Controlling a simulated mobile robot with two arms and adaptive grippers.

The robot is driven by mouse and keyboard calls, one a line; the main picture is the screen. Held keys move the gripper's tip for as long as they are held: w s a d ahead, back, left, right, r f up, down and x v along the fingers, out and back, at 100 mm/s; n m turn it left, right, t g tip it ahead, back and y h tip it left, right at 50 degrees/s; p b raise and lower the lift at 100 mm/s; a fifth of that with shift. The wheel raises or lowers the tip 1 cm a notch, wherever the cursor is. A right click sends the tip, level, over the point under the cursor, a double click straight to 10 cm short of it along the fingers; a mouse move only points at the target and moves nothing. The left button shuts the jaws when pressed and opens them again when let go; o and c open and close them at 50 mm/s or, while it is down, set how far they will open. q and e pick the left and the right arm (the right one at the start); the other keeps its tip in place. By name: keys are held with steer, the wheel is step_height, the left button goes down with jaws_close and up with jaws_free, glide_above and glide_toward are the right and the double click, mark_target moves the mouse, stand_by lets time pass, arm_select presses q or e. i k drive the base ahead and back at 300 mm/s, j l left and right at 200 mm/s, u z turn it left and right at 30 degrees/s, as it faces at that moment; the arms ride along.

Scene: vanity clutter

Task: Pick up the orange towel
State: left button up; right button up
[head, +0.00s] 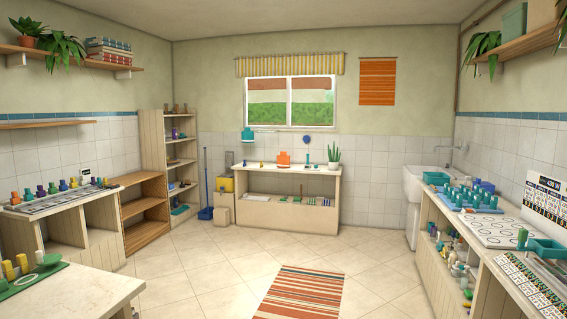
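An orange striped cloth (378,81) hangs flat on the back wall, to the right of the window. A small bright orange thing (283,160) shows at the back cabinet's top; it is too small to tell whether it is a towel. An orange, cream and grey striped rug (300,293) lies on the floor at the front, cut by the lower edge of the view. Neither of my grippers is in view.
The back cabinet (285,217) stands under the window. A counter with bottles and trays (437,178) runs along the right, near a white sink (412,185). Cabinets and a worktop (75,292) fill the left. The tiled floor (215,265) between them is mostly clear.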

mark_target(282, 161)
steer(key=i+u, duration=0.2)
steer(key=i, duration=7.65)
